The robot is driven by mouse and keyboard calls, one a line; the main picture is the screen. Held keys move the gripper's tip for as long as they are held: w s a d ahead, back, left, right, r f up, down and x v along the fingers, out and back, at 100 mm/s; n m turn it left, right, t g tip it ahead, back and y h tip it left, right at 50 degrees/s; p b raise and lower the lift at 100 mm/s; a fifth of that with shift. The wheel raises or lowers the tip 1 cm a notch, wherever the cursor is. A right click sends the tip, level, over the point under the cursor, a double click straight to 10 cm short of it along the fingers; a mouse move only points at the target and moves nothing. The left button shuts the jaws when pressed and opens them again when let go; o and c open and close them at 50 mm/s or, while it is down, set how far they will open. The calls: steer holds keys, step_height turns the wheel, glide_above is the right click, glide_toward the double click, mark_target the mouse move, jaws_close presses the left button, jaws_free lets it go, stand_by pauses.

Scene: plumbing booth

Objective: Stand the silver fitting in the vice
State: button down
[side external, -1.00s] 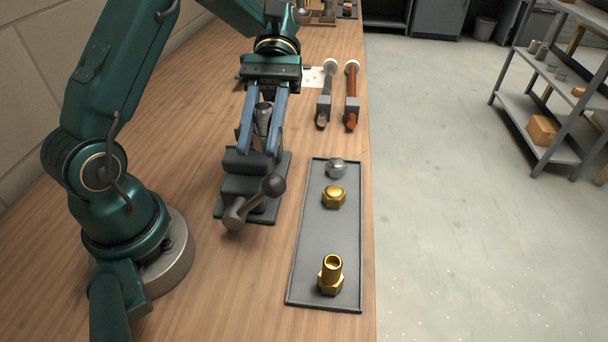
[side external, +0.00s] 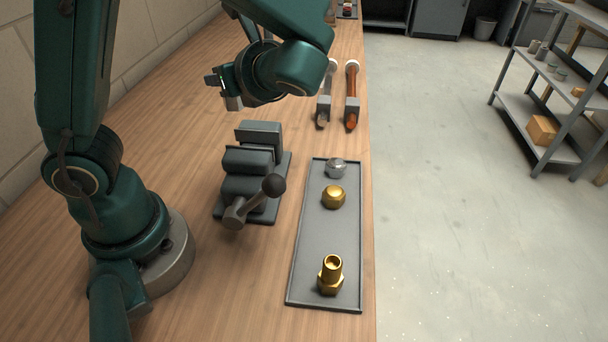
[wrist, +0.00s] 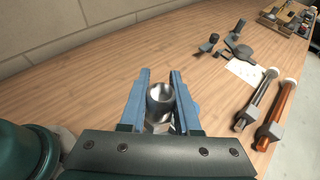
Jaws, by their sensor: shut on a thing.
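The silver fitting (wrist: 160,103) is between my gripper's two blue fingers in the wrist view, with its round open end showing. My gripper (wrist: 161,78) is shut on it. The vice is out of the wrist view.
A grey tray (side external: 312,240) right of the vice holds a silver domed piece (side external: 336,168), a brass nut (side external: 333,197) and an upright brass fitting (side external: 330,275). Bare bench (wrist: 75,98) lies ahead of the fingers.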

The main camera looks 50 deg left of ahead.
mark_target(247, 130)
steer(key=shift+w+d+f+m+t, duration=0.1)
steer(key=shift+w+f+m+t, duration=0.4)
steer(key=shift+f, duration=1.15)
steer(key=shift+w+d+f+m+t, duration=0.1)
steer(key=shift+w+f+m+t, duration=0.35)
steer(key=shift+f, duration=1.2)
steer(key=shift+w+f+m+t, duration=0.35)
steer(key=shift+f+t, duration=0.2)
steer(key=shift+f, duration=1.1)
steer(key=shift+f, duration=0.1)
steer(key=shift+c, duration=1.4)
jaws_free()
steer(key=shift+s+a, duration=0.1)
steer(key=shift+s, duration=0.05)
steer(key=shift+o, duration=0.4)
steer(key=shift+r, duration=2.6)
